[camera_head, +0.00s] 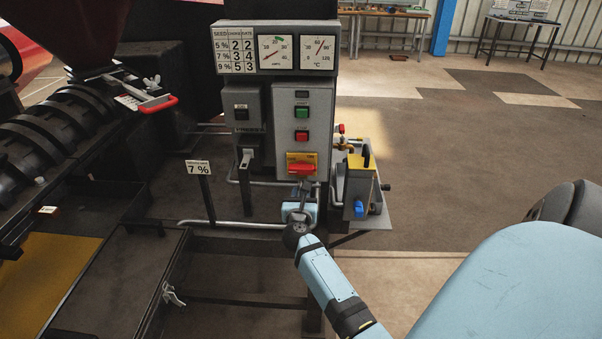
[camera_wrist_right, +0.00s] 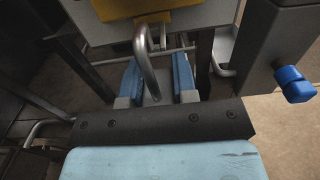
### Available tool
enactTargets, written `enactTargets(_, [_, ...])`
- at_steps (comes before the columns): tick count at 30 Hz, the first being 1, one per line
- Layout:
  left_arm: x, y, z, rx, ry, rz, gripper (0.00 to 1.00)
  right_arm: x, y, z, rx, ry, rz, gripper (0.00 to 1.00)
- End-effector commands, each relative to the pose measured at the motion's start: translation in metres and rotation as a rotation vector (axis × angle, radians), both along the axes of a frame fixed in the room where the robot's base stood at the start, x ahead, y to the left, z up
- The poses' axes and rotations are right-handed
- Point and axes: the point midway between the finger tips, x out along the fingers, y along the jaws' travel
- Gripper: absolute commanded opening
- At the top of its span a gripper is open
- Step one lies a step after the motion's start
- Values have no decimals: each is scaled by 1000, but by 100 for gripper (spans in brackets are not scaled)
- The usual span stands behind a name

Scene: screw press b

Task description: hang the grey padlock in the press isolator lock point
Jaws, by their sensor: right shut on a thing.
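The press isolator is a red handle (camera_head: 301,169) on a yellow plate (camera_head: 293,156), low on the grey control box. My right gripper (camera_head: 300,208) is just below it, shut on the grey padlock (camera_head: 305,188). In the right wrist view the padlock's bent metal shackle (camera_wrist_right: 149,70) rises between the two blue fingers of my right gripper (camera_wrist_right: 157,82). Its upper end is at the yellow plate (camera_wrist_right: 172,20). I cannot tell whether the shackle passes through the lock point. The padlock's body is mostly hidden. My left gripper is not in view.
The control box (camera_head: 311,105) has green and red buttons above the isolator. To the right stands a grey unit (camera_head: 358,185) with a blue knob (camera_head: 359,208), also near my gripper in the wrist view (camera_wrist_right: 294,84). A pipe (camera_head: 230,224) runs to the left.

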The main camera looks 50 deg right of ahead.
Motion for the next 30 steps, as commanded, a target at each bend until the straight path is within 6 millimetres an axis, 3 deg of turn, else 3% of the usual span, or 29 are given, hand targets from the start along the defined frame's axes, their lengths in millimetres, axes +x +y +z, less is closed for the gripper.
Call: enactTargets(30, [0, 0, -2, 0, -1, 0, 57, 10, -11, 0, -1, -1, 0, 0])
